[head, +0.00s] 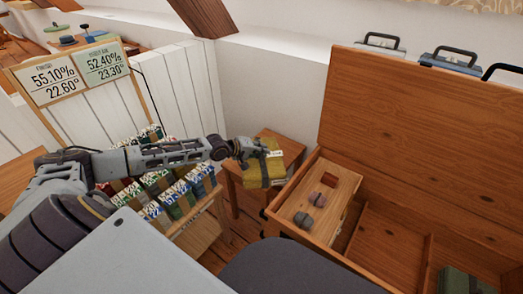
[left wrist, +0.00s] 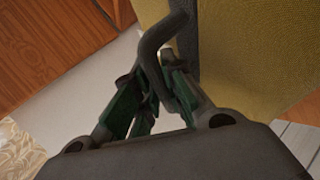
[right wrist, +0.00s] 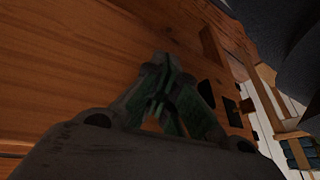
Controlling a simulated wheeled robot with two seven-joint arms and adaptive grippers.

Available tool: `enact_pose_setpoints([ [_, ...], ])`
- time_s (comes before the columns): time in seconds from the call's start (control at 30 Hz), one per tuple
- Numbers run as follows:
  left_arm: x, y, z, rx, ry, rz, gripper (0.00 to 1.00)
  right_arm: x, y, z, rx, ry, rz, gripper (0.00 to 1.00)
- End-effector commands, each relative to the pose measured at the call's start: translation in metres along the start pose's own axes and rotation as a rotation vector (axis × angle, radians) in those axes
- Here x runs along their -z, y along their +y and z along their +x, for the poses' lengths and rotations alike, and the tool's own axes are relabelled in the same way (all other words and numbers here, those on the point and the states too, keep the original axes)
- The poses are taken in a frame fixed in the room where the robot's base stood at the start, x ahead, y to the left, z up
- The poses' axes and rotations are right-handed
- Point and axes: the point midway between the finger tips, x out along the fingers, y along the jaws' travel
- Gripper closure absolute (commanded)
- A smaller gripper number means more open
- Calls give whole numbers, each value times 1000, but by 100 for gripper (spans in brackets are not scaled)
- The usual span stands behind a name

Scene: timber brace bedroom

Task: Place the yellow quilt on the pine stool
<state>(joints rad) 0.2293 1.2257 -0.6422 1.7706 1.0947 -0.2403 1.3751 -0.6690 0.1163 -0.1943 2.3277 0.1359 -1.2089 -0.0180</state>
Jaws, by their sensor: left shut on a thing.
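The yellow quilt (head: 256,176) is a folded bundle with a dark strap and handle. In the head view it appears over the top of the pine stool (head: 291,148); I cannot tell whether it rests on it or hangs just above. My left gripper (head: 246,150) is at the quilt's upper left side. In the left wrist view the left gripper (left wrist: 160,82) is shut on the dark handle, and the yellow quilt (left wrist: 257,60) fills the upper right. My right gripper (right wrist: 163,72) is shut and empty in front of wood; it is not visible in the head view.
An open wooden chest stands right of the stool, its lid (head: 425,130) raised and a tray (head: 318,195) with small knobbed items inside. A rack of seed-like packets (head: 160,195) stands left. A number board (head: 75,80) is behind it. Cases with handles (head: 450,60) stand behind the lid.

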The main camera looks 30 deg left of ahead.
Motion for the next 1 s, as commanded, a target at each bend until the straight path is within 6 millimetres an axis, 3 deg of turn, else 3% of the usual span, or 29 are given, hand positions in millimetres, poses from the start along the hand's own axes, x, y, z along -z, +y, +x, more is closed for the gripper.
enact_pose_setpoints([
  [0.27,1,3,0,-8,3,1,100,0,0,-1,-2,-2,0,100],
  [0.3,0,-1,1,0,0,-1,87,0,1,-2,-3,-3,0,100],
  [0.47,0,-1,1,0,0,0,67,0,1,-2,-3,-4,0,100],
  [1.0,0,0,-3,2,0,0,67,1,0,-3,-3,-2,-1,100],
])
